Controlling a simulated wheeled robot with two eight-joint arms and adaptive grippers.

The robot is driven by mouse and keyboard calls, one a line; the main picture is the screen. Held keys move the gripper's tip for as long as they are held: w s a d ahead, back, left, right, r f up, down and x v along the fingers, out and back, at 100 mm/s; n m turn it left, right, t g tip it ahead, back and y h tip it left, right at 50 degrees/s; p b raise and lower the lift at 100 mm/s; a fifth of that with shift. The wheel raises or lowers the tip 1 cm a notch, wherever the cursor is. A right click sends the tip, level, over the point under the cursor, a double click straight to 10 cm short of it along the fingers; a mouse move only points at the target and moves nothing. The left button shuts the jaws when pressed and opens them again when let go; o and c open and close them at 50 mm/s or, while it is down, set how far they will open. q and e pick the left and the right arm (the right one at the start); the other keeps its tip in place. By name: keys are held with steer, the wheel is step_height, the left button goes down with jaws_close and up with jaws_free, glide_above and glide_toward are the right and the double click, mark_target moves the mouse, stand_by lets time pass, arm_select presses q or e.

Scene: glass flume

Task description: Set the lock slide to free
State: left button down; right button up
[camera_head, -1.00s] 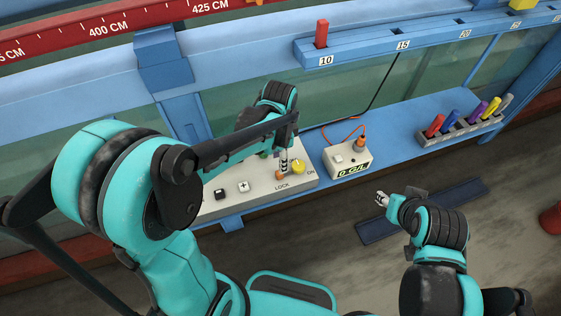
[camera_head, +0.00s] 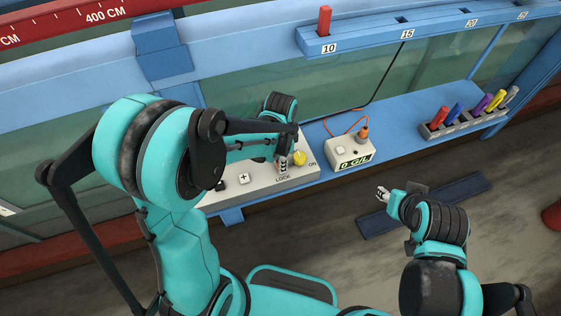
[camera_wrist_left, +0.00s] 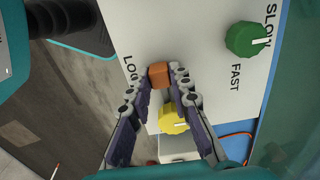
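The lock slide is an orange block (camera_wrist_left: 160,74) on the white control box (camera_head: 262,186), beside the LOCK lettering. My left gripper (camera_head: 283,162) is over the box at this slide. In the left wrist view its two fingertips (camera_wrist_left: 164,80) stand close on either side of the block, with little or no gap, so the gripper looks shut on it. In the head view the fingers hide most of the slide. My right gripper (camera_head: 383,194) hangs away from the box, to its right; its finger opening is too small to judge.
A yellow knob (camera_head: 299,158) sits right beside the slide; a green knob (camera_wrist_left: 246,39) shows in the wrist view. A small meter box (camera_head: 348,150) reading 0 G/L, with an orange cable, stands to the right. Coloured pens (camera_head: 463,112) stand in a rack farther right.

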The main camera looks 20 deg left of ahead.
arm_select(q)
steer(key=shift+s+a, duration=0.7)
steer(key=shift+a, duration=0.3)
steer(key=c, duration=1.4)
jaws_free()
steer(key=shift+o, duration=0.2)
steer(key=shift+a, duration=0.1)
steer(key=shift+r, duration=0.1)
steer(key=shift+r, duration=0.3)
step_height(320, 180, up, 11)
steer(key=shift+r, duration=0.15)
